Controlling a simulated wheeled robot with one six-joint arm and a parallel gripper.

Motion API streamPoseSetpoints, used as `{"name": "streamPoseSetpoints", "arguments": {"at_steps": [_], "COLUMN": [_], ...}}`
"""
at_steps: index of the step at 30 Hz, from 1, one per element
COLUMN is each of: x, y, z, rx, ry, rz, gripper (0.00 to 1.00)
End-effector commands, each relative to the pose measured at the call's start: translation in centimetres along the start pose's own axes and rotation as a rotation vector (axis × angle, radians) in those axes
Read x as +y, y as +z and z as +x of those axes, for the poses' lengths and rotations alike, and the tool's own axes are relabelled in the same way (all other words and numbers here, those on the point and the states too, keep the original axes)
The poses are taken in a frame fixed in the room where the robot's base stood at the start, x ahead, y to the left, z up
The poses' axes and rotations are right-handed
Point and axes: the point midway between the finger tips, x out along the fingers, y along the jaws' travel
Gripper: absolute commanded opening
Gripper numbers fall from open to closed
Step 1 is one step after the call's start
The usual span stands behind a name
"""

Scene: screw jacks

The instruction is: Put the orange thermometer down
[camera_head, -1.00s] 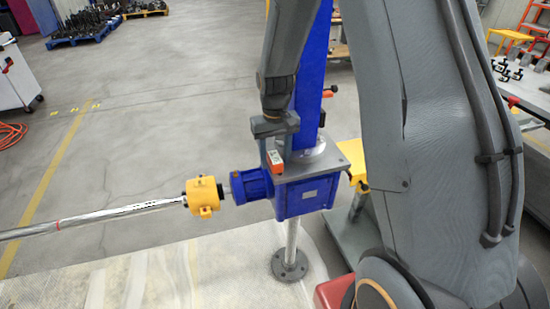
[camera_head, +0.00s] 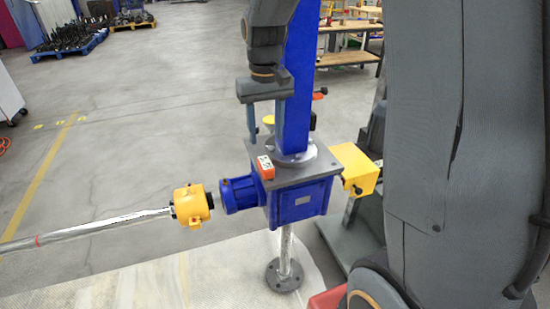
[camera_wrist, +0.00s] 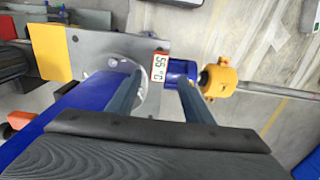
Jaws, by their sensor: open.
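The orange thermometer (camera_head: 265,167) lies on the grey top plate (camera_head: 310,172) of the blue screw jack gearbox (camera_head: 305,202), near the plate's left edge. In the wrist view the thermometer (camera_wrist: 158,68) shows a white face reading 55 °C with a red-orange end. My gripper (camera_head: 262,138) is above the plate, beside the blue column, with its fingers pointing down. In the wrist view my gripper (camera_wrist: 160,85) is open, its two fingers apart, with the thermometer clear of them.
The blue column (camera_head: 298,85) rises close beside my gripper. A blue motor flange (camera_head: 240,194) and yellow coupling (camera_head: 190,205) with a silver shaft (camera_head: 90,231) extend left. A yellow box (camera_head: 355,168) is right of the gearbox. Open floor lies left.

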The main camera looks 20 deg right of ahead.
Motion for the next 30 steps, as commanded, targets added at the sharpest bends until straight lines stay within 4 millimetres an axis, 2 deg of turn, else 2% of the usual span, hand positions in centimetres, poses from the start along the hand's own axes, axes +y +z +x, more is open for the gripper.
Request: {"name": "streamPoseSetpoints", "arguments": {"at_steps": [5,9,12,14,18,30], "x": [0.0,-0.1,-0.1,-0.1,-0.1,-0.1], "y": [5.8,11.4,14.6,15.8,16.9,16.9], "z": [1.9,3.9,4.9,5.3,5.7,5.7], "rx": [0.028,0.061,0.079,0.087,0.094,0.094], "ry": [0.0,-0.001,-0.001,-0.001,-0.001,-0.001], "rz": [-0.001,-0.002,-0.002,-0.002,-0.002,-0.002], "gripper": [0.46,0.46,0.46,0.46,0.46,0.46]}}
